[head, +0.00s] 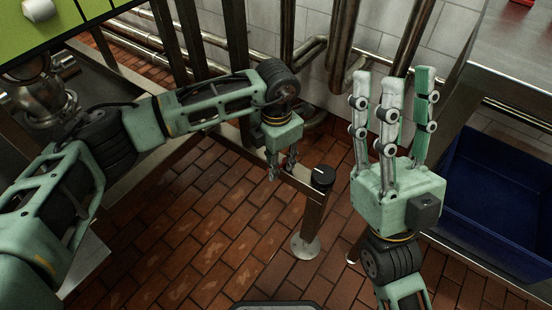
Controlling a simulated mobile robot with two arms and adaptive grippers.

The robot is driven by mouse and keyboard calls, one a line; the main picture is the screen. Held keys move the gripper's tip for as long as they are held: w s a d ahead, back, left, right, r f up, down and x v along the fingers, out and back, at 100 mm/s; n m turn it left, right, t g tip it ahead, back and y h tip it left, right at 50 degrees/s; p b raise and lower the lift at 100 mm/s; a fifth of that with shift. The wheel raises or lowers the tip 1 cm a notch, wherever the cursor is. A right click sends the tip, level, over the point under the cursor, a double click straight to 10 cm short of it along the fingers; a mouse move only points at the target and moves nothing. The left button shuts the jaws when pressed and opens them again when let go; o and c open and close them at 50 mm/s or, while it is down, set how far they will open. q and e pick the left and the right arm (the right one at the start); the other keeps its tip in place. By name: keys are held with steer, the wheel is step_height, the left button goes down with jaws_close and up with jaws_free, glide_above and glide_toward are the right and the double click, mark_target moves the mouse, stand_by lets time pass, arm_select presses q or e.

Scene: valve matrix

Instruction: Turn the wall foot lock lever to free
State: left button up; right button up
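A black round knob (322,178) with a white mark on top sits at the upper end of a short metal post on a round floor foot. I cannot tell whether this is the lock lever, and no lever labelled free is readable. My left gripper (281,172) points down just left of the knob, apart from it in the picture. Its visible fingers are spread apart with nothing between them. My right gripper (394,80) points up to the right of the knob. Its long fingers are spread and empty.
Metal rails and pipes (342,45) run along the white tiled wall behind. A blue bin (500,195) stands under a steel table (510,60) at the right. A green panel (75,22) is at the upper left. The brick floor (215,240) in front is mostly clear.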

arm_select(q)
step_height(320, 180, up, 12)
stand_by(0.7)
stand_by(0.4)
